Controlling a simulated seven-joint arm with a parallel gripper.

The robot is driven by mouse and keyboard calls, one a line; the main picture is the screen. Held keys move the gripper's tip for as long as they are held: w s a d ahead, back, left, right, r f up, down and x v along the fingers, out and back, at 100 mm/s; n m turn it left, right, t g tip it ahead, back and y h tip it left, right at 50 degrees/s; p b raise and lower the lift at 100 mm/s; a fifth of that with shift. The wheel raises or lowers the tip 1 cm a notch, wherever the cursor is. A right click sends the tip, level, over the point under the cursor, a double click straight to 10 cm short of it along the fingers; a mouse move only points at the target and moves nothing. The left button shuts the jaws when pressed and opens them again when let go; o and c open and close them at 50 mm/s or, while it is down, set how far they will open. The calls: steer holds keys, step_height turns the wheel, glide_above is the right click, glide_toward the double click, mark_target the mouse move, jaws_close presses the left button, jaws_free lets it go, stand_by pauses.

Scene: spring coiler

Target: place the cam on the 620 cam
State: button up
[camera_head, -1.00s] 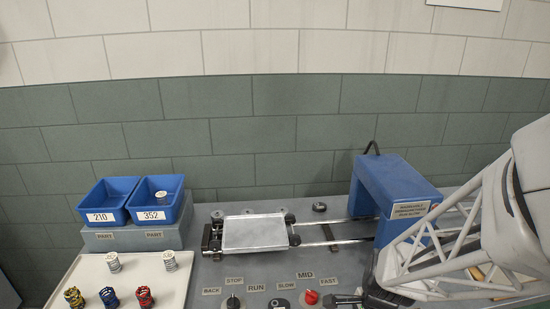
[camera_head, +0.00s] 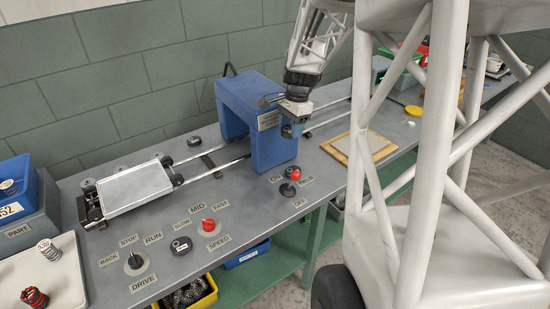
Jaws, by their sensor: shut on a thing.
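My gripper (camera_head: 290,130) points down in front of the right side of the blue arch (camera_head: 245,105). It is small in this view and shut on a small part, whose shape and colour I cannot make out. I cannot tell whether the gripper or the part touches the arch. I cannot pick out a cam for certain, and no label reading 620 is legible.
A flat metal carriage (camera_head: 133,188) sits on rails left of the arch. Red knobs (camera_head: 209,225) and a black drive knob (camera_head: 135,261) stand on the bench front. A wooden-edged board (camera_head: 360,147) lies right of the arch. A spring tray (camera_head: 50,275) is at lower left.

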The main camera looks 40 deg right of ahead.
steer(key=d, duration=0.1)
steer(key=w+d+r, duration=0.1)
steer(key=d, duration=0.1)
steer(key=shift+r, duration=0.15)
steer(key=shift+a, duration=0.1)
glide_above(294, 169)
step_height(294, 169, down, 14)
steer(key=shift+a+f, duration=0.1)
steer(key=shift+a, duration=0.05)
stand_by(0.5)
steer(key=shift+f, duration=0.1)
steer(key=shift+f, duration=1.8)
steer(key=shift+f, duration=0.1)
steer(key=o, duration=1.2)
steer(key=shift+f, duration=0.1)
